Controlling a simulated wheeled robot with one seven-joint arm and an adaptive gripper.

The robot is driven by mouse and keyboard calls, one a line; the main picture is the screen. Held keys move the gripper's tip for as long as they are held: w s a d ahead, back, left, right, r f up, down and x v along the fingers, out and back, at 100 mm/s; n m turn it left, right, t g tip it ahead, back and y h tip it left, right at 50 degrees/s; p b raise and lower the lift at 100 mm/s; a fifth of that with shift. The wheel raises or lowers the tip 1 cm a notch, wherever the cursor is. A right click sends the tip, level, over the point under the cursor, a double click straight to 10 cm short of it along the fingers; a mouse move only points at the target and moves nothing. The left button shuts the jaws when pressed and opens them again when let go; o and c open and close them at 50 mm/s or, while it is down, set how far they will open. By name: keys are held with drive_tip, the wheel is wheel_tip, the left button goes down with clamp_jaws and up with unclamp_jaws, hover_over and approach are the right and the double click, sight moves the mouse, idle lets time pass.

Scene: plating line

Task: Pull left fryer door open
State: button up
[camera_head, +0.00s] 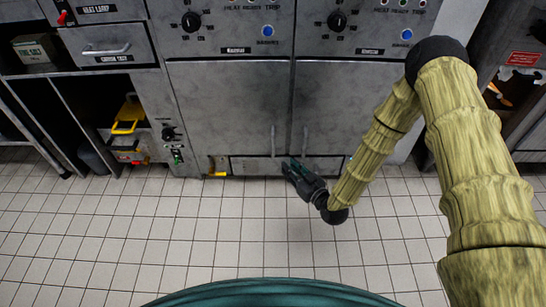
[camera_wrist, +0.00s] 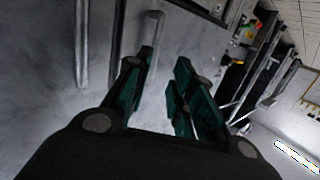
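The left fryer door (camera_head: 225,105) is a grey metal panel and looks shut. Its vertical bar handle (camera_head: 273,141) is near its right edge, low down. The right fryer door (camera_head: 350,95) is beside it, with its own handle (camera_head: 305,141). My gripper (camera_head: 291,168) is low in front of the doors, near the lower end of the left handle. In the wrist view my gripper (camera_wrist: 168,70) has its dark green fingers apart. The left door's handle (camera_wrist: 156,30) shows just beside one fingertip, partly hidden by it; I cannot tell whether they touch.
Fryer knobs (camera_head: 191,22) and buttons are above the doors. A drawer (camera_head: 108,45) and open shelves with a yellow item (camera_head: 128,115) are at the left. The tiled floor (camera_head: 200,230) in front is clear.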

sight(274, 147)
drive_tip(key=shift+t+y, duration=0.5)
drive_tip(key=b+x, duration=0.2)
drive_tip(key=x, duration=0.2)
drive_tip(key=b+x, duration=0.2)
drive_tip(key=x, duration=0.2)
drive_tip(key=b+x, duration=0.2)
drive_tip(key=x, duration=0.3)
drive_tip(key=shift+w+d+f, duration=0.15)
drive_tip(key=shift+w+d, duration=0.1)
drive_tip(key=shift+d, duration=0.15)
clamp_jaws()
